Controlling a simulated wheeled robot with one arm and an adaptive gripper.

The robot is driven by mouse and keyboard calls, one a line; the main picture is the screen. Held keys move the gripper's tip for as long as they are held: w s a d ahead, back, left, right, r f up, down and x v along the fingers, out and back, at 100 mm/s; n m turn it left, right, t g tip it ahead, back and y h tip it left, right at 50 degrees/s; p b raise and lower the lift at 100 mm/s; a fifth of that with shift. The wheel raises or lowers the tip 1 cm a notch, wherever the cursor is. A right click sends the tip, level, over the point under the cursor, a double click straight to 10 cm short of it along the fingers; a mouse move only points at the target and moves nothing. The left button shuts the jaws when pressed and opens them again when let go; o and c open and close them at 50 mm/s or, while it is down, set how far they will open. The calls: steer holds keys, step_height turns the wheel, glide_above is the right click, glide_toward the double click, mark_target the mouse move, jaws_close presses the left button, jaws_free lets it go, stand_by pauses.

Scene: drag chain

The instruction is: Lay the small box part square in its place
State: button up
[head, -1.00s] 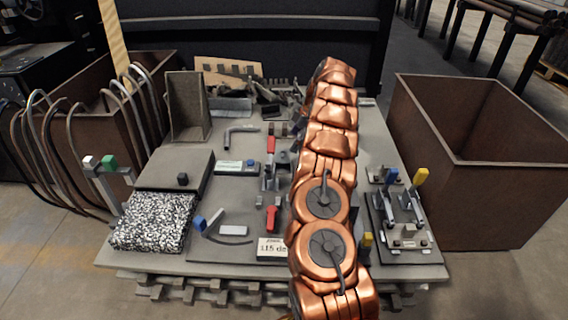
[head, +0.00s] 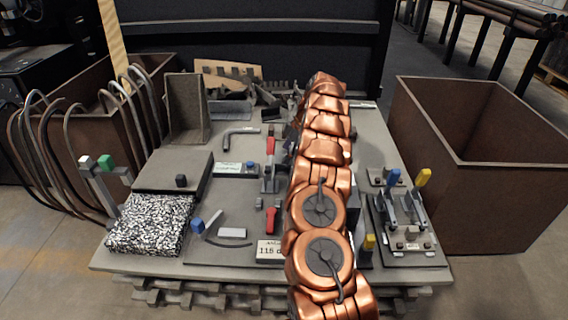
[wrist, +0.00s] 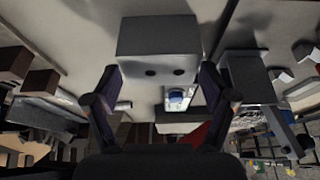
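In the wrist view, a plain grey box part (wrist: 158,48) with two dark holes in its near face sits between the fingertips of my gripper (wrist: 160,78). The two dark fingers close on its left and right sides, and it looks held square to them. In the head view my copper arm reaches over the table and hides my gripper and the box part. I cannot tell which place on the table is the box part's own, or whether the part touches anything below it.
Brown bins (head: 480,190) flank the table. Bent hoses stand at left.

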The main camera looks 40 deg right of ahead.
steer(key=c, duration=0.6)
steer(key=shift+c, duration=0.3)
